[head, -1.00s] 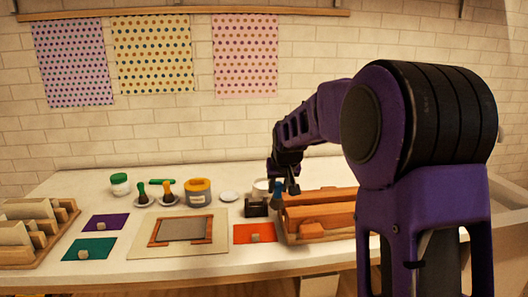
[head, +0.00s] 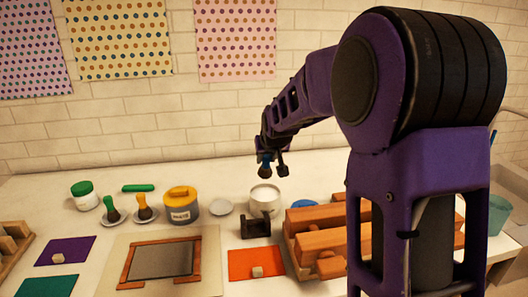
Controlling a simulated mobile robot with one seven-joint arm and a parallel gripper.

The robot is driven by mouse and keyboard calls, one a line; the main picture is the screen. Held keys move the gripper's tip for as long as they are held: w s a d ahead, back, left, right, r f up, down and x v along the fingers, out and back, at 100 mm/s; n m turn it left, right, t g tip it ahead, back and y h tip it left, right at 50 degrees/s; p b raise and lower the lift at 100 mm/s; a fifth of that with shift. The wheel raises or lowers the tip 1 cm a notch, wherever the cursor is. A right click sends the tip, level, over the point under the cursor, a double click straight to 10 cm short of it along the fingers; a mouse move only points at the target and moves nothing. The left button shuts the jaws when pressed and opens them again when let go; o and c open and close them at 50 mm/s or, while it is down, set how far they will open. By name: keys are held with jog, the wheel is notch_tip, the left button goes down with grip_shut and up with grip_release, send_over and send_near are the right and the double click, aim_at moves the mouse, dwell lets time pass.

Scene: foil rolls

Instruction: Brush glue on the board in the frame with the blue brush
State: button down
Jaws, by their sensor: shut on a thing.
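My gripper (head: 273,166) is shut on the blue brush (head: 266,158), of which a bit of blue handle and the dark bristles show. The bristles hang down above and apart from the open white pot (head: 264,197). The pot's contents cannot be made out. The grey board (head: 162,259) lies flat inside the orange-brown wooden frame (head: 128,262), on a beige sheet (head: 211,247) to the left front of the gripper.
A black block-like holder (head: 256,228) stands before the pot. A wooden crate (head: 292,253) with wooden rollers is at right. A green brush (head: 110,206), a yellow brush (head: 143,206) and a yellow-lidded tub (head: 182,205) stand behind the frame.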

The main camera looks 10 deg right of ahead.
aim_at(266, 176)
jog(key=shift+f+b, duration=1.95)
jog(key=shift+f, duration=1)
jog(key=shift+s+f+b, duration=0.1)
jog(key=shift+f+b, duration=0.55)
jog(key=shift+r, duration=0.15)
jog(key=shift+r+p, duration=2.25)
jog(key=shift+r, duration=1.2)
